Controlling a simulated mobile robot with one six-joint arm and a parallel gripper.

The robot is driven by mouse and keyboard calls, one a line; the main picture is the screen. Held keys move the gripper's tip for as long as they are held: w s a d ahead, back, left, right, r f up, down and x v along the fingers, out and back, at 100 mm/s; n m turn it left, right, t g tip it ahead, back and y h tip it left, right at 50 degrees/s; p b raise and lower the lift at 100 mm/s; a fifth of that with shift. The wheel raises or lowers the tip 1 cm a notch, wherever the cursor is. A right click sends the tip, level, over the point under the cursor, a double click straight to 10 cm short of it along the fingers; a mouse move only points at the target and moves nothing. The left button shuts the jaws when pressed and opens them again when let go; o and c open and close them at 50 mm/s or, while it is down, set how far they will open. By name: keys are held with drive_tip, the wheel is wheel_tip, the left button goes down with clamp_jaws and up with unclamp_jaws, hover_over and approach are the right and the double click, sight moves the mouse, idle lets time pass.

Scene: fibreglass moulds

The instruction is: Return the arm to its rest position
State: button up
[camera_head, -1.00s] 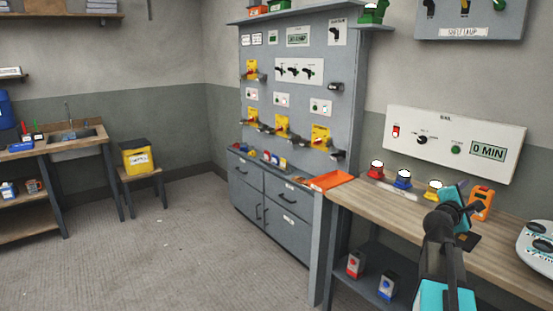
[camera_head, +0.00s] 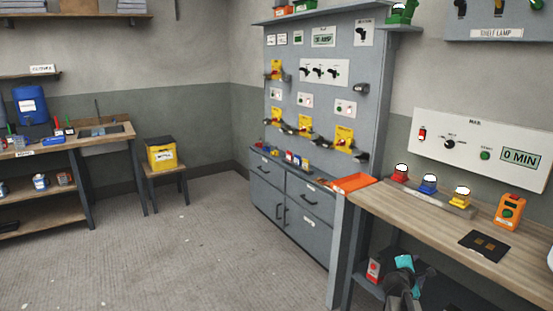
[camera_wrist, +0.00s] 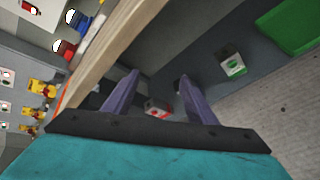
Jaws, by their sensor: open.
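My gripper (camera_wrist: 156,88) shows in the wrist view as two purple fingers set apart on a dark bar, open with nothing between the tips. Behind the fingers are the space under the bench and a small red-and-white box. In the head view my teal and dark arm is low at the bottom right, in front of the bench's lower shelf; the fingers cannot be made out there.
A red-and-white box (camera_head: 374,269) is on the lower shelf. Grey drawers (camera_head: 290,205) stand left; the floor (camera_head: 180,250) is open.

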drive_tip(key=s+a+f+m+g+y, duration=0.1)
drive_tip(key=s+a+f+g, duration=0.1)
drive_tip(key=s+a+f, duration=0.65)
drive_tip(key=s+a+f+m+g+y, duration=0.1)
drive_tip(key=s+a+f+g+y, duration=0.2)
drive_tip(key=f, duration=1)
drive_tip(key=s+a+f+m+g, duration=0.1)
drive_tip(key=s+a+f+m, duration=0.1)
drive_tip(key=s+a+f, duration=0.65)
drive_tip(key=s+a+f+m+g+y, duration=0.1)
drive_tip(key=s+a+f+m+g, duration=0.2)
drive_tip(key=s+f, duration=0.4)
drive_tip(key=s+a+f+m+g+y, duration=0.15)
drive_tip(key=s+a+f, duration=0.3)
drive_tip(key=s, duration=0.45)
drive_tip(key=s+a+m+g+y, duration=0.1)
drive_tip(key=s+a+m+g, duration=0.1)
drive_tip(key=s, duration=0.3)
drive_tip(key=s+a+r+m+g+y, duration=0.1)
drive_tip(key=s+a+m+g+y, duration=0.1)
drive_tip(key=s+m, duration=0.3)
drive_tip(key=shift+a+r, duration=0.2)
drive_tip(key=shift+a, duration=0.7)
drive_tip(key=shift+w+g, duration=0.1)
drive_tip(key=shift+g, duration=0.15)
